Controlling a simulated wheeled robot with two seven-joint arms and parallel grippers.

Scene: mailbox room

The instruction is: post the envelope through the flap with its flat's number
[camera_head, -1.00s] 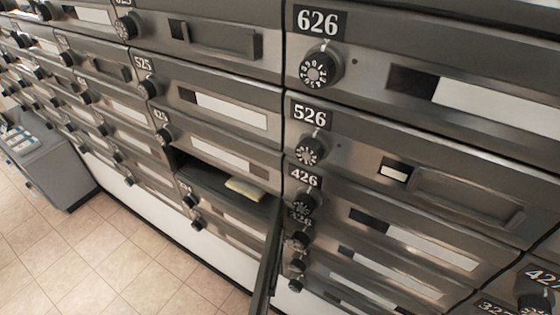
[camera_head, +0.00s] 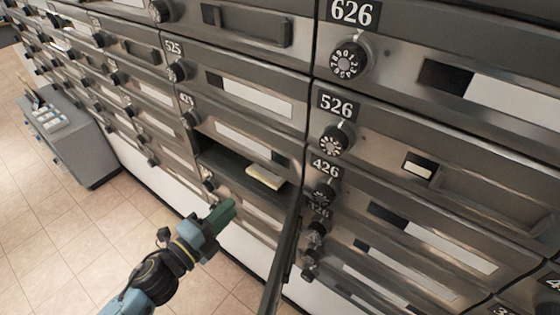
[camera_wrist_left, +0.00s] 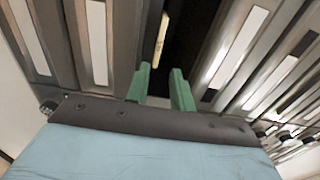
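A pale cream envelope (camera_head: 265,177) lies in an open, dark compartment, its near end at the front edge; any number on it is unreadable. In the left wrist view the envelope (camera_wrist_left: 161,38) is a narrow strip ahead of the fingers. My left gripper (camera_head: 224,214) has come in from the lower left, below and left of the envelope and apart from it. Its green fingers (camera_wrist_left: 164,78) are parted with nothing between them. Numbered mailbox fronts include 626 (camera_head: 352,13), 526 (camera_head: 338,104), 426 (camera_head: 326,167) and 525 (camera_head: 173,48). My right gripper is not in view.
The compartment's open door (camera_head: 283,262) stands out from the wall, right of my left gripper. Round dials (camera_head: 347,60) project beside the number plates. A grey cabinet (camera_head: 80,150) stands at the left on the tiled floor (camera_head: 60,235), which is otherwise clear.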

